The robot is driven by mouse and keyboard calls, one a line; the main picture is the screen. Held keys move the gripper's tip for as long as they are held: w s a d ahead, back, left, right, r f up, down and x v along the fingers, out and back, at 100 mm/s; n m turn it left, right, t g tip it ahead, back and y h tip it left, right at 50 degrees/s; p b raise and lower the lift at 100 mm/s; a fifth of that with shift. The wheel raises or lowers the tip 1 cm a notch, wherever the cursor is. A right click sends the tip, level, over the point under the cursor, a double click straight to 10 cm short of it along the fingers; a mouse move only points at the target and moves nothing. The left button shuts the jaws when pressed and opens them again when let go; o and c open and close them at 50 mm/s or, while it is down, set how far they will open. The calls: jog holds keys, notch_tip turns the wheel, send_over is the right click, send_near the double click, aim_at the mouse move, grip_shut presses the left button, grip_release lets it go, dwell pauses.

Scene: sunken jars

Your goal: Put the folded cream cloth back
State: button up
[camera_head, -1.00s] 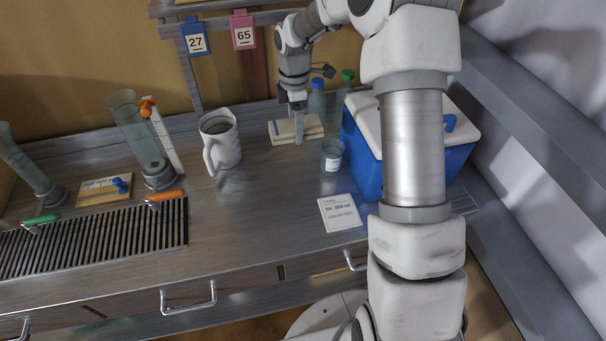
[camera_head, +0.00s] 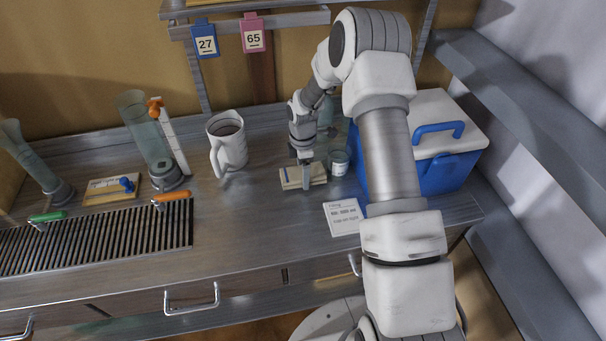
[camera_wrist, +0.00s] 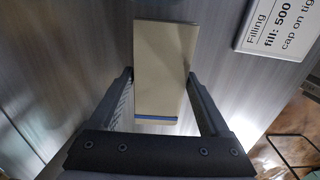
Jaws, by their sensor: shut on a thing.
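The folded cream cloth (camera_head: 291,178) has a blue stripe near one end and is at the right half of the counter, just left of a small glass jar (camera_head: 339,163). My gripper (camera_head: 306,184) points down over the cloth and is shut on it. In the wrist view the cloth (camera_wrist: 163,62) lies between the two fingers, with its blue stripe close to the palm. Whether the cloth touches the counter or hangs just above it I cannot tell.
A blue cooler (camera_head: 438,172) with a white lid stands right of my arm. A printed card (camera_head: 342,217) lies in front of the cloth. A white pitcher (camera_head: 227,143) stands to the left. A slotted drain grate (camera_head: 100,240) is farther left. The counter between grate and card is clear.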

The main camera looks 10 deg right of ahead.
jog(key=shift+f, duration=0.5)
jog(key=shift+f, duration=0.2)
jog(key=o, duration=1)
jog(key=shift+r, duration=0.15)
